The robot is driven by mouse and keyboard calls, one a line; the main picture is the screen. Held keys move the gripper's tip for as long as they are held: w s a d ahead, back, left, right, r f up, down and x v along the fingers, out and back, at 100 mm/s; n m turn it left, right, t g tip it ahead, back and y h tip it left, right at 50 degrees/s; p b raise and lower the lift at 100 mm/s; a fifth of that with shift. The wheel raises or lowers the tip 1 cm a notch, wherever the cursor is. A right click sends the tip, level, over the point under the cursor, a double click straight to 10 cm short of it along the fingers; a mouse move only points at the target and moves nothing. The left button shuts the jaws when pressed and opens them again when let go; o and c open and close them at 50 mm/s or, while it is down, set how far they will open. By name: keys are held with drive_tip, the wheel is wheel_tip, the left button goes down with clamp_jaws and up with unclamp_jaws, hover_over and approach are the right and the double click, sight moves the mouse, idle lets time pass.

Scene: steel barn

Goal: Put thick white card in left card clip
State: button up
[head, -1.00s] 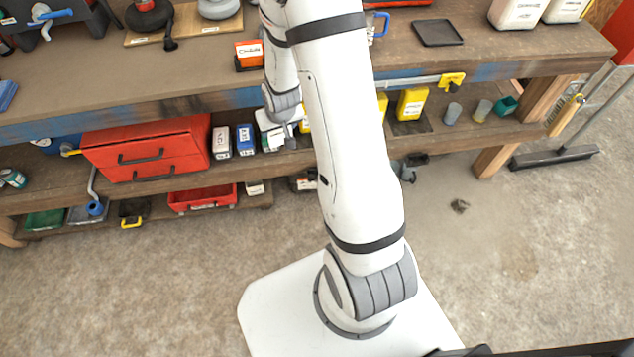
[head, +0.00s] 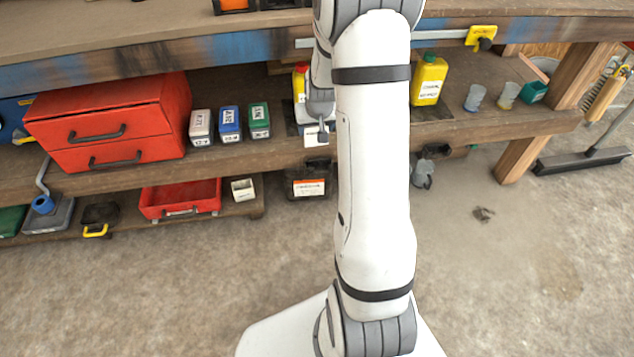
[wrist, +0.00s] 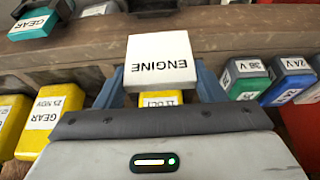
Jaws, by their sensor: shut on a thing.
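The thick white card (wrist: 160,58) is held out in front of my gripper (wrist: 160,84) in the wrist view and reads ENGINE upside down. The blue fingers are shut on it, one on each side. A small white patch (head: 314,140) in the head view, at the middle shelf's front edge, appears to be the card; my arm mostly hides the gripper there. A yellow item with a white label (wrist: 165,98) shows between the fingers, behind the card.
Small labelled batteries (head: 230,122) and a red drawer cabinet (head: 110,122) stand left on the middle shelf. A yellow container (head: 428,82) and cups (head: 490,97) stand right. The floor in front is mostly clear.

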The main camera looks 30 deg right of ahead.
drive_tip(key=shift+d+f+b, duration=0.4)
drive_tip(key=shift+f, duration=0.3)
wheel_tip(320, 180, down, 10)
drive_tip(key=b, duration=0.4)
drive_tip(key=shift+r, duration=0.2)
drive_tip(key=shift+f+b, duration=0.2)
drive_tip(key=shift+b, duration=0.15)
drive_tip(key=o, duration=1)
drive_tip(key=shift+r, duration=0.15)
